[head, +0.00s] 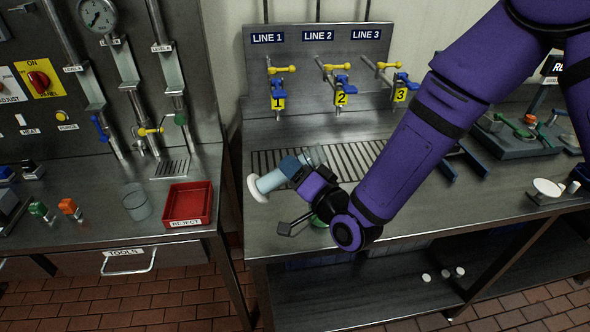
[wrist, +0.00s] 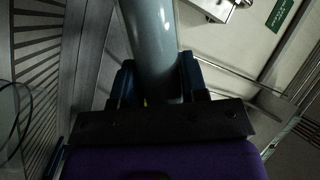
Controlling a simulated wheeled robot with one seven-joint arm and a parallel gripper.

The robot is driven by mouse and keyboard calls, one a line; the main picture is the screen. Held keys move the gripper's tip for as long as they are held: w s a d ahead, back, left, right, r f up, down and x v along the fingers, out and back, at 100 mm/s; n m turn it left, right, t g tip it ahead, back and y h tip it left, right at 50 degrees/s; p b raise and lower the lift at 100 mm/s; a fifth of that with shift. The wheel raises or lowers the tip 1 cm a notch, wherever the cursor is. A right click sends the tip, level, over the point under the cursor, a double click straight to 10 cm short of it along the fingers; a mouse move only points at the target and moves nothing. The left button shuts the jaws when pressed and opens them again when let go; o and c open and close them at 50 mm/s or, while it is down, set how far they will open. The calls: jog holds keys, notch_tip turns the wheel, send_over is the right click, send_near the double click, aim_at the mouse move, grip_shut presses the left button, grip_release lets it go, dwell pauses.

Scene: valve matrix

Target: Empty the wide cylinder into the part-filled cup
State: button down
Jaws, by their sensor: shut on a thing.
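A pale blue-grey cylinder with a wide white base (head: 258,189) is in my gripper (head: 291,167), above the front left of the grated bench. It is tipped far over, nearly on its side, with its base to the left. In the wrist view the cylinder (wrist: 150,40) stands between the two blue fingers, which are shut on it. Its contents cannot be seen. A clear cup (head: 137,202) stands on the left bench; I cannot tell whether it holds liquid. A clear curved vessel edge (wrist: 12,115) shows at the left of the wrist view. A green thing (head: 318,221) is mostly hidden below my wrist.
A red reject tray (head: 188,204) sits beside the clear cup. Three numbered valves with yellow and blue handles, such as valve 2 (head: 341,92), stand behind the slotted drain grate (head: 350,158). A gap separates the two benches. White pieces (head: 443,272) lie on the lower shelf.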

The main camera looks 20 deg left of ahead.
jog(key=shift+s+a+r+m+t+y, duration=0.15)
jog(key=shift+r+m+t+y, duration=0.3)
jog(key=shift+r+m, duration=0.5)
dwell(2.0)
jog(key=shift+r+m+t+y, duration=0.2)
jog(key=shift+r+m+t, duration=0.35)
jog(key=shift+m, duration=0.7)
jog(key=shift+r+m+t+y, duration=0.15)
jog(key=shift+r+m+t, duration=0.4)
jog(key=shift+m, duration=0.65)
dwell(2.6)
